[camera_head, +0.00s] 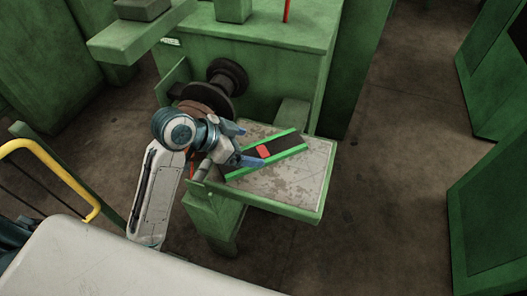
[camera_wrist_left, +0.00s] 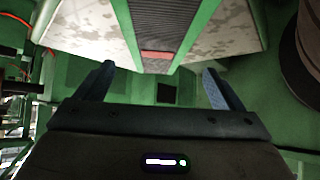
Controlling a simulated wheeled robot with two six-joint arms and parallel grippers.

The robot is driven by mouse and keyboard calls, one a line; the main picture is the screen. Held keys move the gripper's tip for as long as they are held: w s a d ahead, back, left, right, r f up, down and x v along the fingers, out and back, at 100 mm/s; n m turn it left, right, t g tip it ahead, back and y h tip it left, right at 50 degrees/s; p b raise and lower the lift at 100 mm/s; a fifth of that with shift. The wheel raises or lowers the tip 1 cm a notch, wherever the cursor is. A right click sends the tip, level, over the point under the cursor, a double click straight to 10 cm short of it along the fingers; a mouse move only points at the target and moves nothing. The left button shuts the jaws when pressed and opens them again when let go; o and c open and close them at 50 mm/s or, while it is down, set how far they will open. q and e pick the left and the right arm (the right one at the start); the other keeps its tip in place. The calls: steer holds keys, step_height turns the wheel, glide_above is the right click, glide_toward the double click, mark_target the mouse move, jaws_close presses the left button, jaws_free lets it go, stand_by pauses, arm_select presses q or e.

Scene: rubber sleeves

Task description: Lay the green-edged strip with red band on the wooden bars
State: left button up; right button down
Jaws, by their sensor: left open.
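The green-edged strip (camera_head: 284,146) is dark, with a red band (camera_head: 263,152) across it. It lies slantwise on the worn grey top of the machine's shelf (camera_head: 300,184). In the left wrist view the strip (camera_wrist_left: 160,20) runs down from the top edge, its red band (camera_wrist_left: 157,56) near its close end. My left gripper (camera_head: 250,145) is open at the strip's left part, its fingers to either side. In the left wrist view the gripper (camera_wrist_left: 156,82) has nothing between its fingers, and the strip is ahead of them. I see no wooden bars. My right gripper is out of view.
A green machine body (camera_head: 262,75) with a dark round roller (camera_head: 225,78) stands behind the shelf. A yellow rail (camera_head: 45,160) is at the left. Green cabinets (camera_head: 490,225) stand at the right, with bare floor (camera_head: 400,150) between.

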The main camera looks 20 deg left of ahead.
mark_target(262, 152)
arm_select(q)
steer(key=shift+w+d+f, duration=0.1)
steer(key=shift+f, duration=0.05)
steer(key=shift+w+d+f+p, duration=0.15)
steer(key=shift+d+f+p, duration=0.15)
steer(key=shift+p, duration=0.1)
steer(key=p+x, duration=0.1)
steer(key=x, duration=0.2)
steer(key=shift+d, duration=0.1)
steer(key=shift+d+f, duration=0.15)
steer(key=shift+f, duration=0.15)
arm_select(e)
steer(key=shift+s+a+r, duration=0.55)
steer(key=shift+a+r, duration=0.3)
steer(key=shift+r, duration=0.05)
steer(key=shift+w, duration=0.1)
arm_select(q)
steer(key=c, duration=1.2)
steer(key=shift+o, duration=0.2)
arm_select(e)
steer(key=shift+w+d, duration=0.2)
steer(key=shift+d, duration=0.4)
